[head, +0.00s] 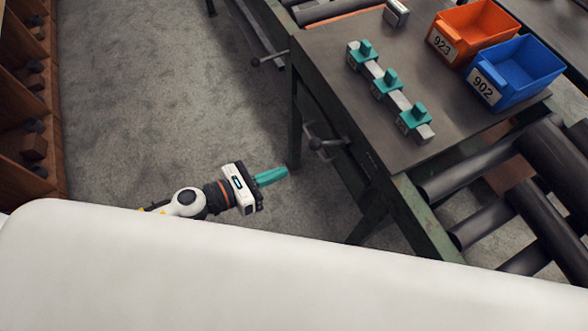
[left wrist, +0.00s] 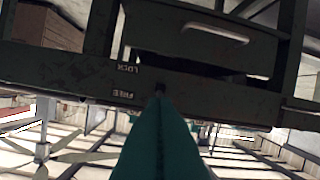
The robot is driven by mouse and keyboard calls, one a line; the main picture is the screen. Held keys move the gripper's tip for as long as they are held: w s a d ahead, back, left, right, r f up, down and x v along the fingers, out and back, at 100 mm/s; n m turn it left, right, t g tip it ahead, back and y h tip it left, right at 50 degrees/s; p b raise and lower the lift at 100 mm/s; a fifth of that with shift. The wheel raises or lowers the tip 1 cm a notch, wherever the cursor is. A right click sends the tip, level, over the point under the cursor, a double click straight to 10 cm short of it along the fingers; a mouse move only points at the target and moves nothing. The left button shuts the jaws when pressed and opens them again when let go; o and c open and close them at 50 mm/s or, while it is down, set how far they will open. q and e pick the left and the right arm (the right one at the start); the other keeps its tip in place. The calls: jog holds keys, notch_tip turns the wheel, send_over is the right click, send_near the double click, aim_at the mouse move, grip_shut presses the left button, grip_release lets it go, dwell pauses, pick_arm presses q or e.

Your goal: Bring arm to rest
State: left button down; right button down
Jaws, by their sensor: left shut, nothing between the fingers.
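My left gripper (head: 272,176) has teal fingers and shows in the head view, low and left of the workbench (head: 330,50). Its fingers are closed together with nothing between them, and it is apart from the bench. In the left wrist view the shut teal fingers (left wrist: 160,135) point at a dark green bench frame with a drawer (left wrist: 200,45) and the lettering LOCK and FREE. My right gripper is in neither view.
On the bench lie a grey bar with several teal clamps (head: 389,85), a small grey block (head: 396,13), an orange bin marked 923 (head: 470,30) and a blue bin marked 902 (head: 515,72). Black rollers (head: 490,205) stand right. Wooden shelving (head: 40,110) is at left. The floor between is clear.

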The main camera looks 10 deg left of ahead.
pick_arm(q)
jog(key=shift+v, duration=0.9)
jog(key=shift+s+d+r, duration=0.1)
jog(key=shift+s+d, duration=0.05)
jog(key=w+a+f+n+t+y, duration=0.25)
jog(key=a+f+n+y, duration=0.5)
jog(key=f+n, duration=0.8)
jog(key=s+a+f+n+g+y, duration=0.2)
jog(key=s+a+f+n+g, duration=0.15)
jog(key=a+f+n, duration=0.5)
jog(key=s+d+f+n+g+y, duration=0.1)
jog(key=s+f+n+g, duration=0.3)
jog(key=s+f+n, duration=0.5)
jog(key=s+d+f+n+g+y, duration=0.1)
jog(key=s+f+n, duration=0.7)
jog(key=s, duration=0.9)
jog(key=d+f+g, duration=0.1)
jog(key=f+g, duration=0.1)
jog(key=shift+s+d+n+g+y, duration=0.3)
jog(key=shift+d+n+g+y, duration=0.05)
jog(key=shift+n+g, duration=0.05)
